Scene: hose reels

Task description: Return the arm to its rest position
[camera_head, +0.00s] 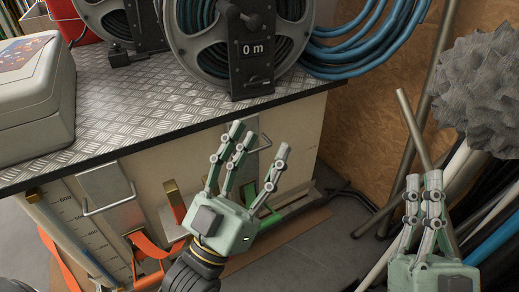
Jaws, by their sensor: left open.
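My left gripper (260,138) is in the middle of the view, in front of the bench's front edge. Its pale green fingers point up and are spread apart, with nothing between them. My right gripper (424,180) is at the lower right, its fingers pointing up and looking close together. I cannot tell from this angle whether it is open or shut, and I see nothing held in it. A hose reel (197,42) with a "0 m" plate (252,49) stands on the bench (140,125), behind and above my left gripper.
A second reel (108,18) and a grey case (35,100) stand on the bench. Blue hose coils (365,45) hang at the back right. Metal handles (108,192) and orange straps (145,250) are on the bench front.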

